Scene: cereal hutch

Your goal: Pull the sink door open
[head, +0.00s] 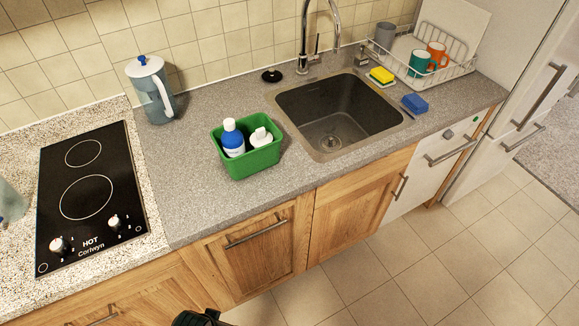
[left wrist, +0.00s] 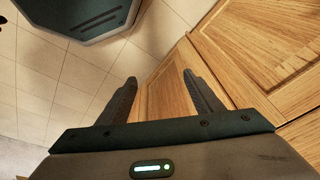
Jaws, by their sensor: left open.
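The sink door (head: 358,208) is the wooden panel under the sink (head: 338,110), and it looks shut, flush with the cabinet front. Its upright metal handle (head: 400,187) is near its right edge. My left gripper (left wrist: 159,78) is open in the left wrist view, with nothing between its fingers. Wooden cabinet fronts (left wrist: 245,45) show beyond and to the right of it; I cannot tell which front is the sink door there. No handle shows in that view. A dark part of mine shows at the bottom edge of the head view. My right gripper is not in view.
Left of the sink door is a wooden front with a horizontal handle (head: 255,233); right of it is a white appliance front (head: 425,170) with a bar handle. A green bin (head: 262,158) with bottles stands on the counter. The tiled floor (head: 400,270) before the cabinets is clear.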

